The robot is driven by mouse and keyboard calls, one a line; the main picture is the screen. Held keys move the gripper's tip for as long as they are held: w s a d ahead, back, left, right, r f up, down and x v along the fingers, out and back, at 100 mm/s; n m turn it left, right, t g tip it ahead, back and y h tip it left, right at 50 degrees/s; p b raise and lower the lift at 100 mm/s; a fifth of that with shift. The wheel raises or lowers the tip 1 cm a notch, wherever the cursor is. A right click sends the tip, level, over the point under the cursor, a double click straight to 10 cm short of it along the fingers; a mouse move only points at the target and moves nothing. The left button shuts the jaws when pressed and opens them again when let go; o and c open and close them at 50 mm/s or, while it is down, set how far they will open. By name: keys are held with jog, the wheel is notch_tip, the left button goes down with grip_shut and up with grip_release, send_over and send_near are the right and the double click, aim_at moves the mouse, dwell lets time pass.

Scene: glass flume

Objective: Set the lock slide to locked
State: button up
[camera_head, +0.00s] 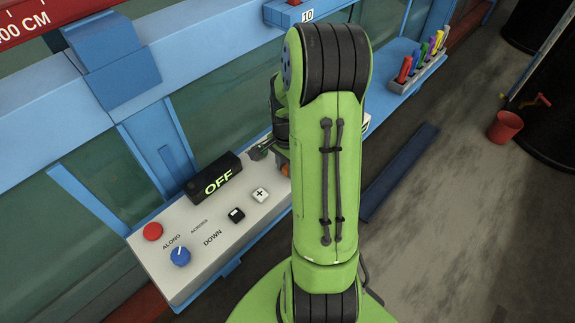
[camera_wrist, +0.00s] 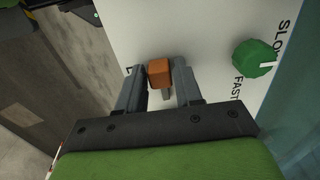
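The orange knob of the lock slide (camera_wrist: 159,72) stands on the white panel (camera_wrist: 205,35) in the wrist view. My gripper (camera_wrist: 161,86) is open around it, with one grey finger on each side. The knob is close to the left finger, and a small gap shows at the right one. I cannot tell whether either finger touches it. A label beside the knob is mostly hidden by the left finger, so the slide's setting cannot be read. In the head view my arm covers most of this spot; only a bit of orange (camera_head: 285,170) shows.
A green knob (camera_wrist: 254,59) marked SLOW and FAST sits right of my gripper. The console (camera_head: 205,262) also carries a red button (camera_head: 152,231), a blue knob (camera_head: 180,256), a black OFF display (camera_head: 214,178) and small buttons. Flume glass runs behind; open floor lies right.

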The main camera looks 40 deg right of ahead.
grip_shut()
jog(key=shift+d, duration=1.15)
jog(key=shift+o, duration=0.3)
grip_release()
jog(key=o, duration=0.3)
jog(key=shift+d, duration=0.1)
notch_tip(320, 180, up, 16)
jog(key=p, duration=0.2)
jog(key=shift+f+p, duration=0.15)
jog(key=shift+p, duration=0.25)
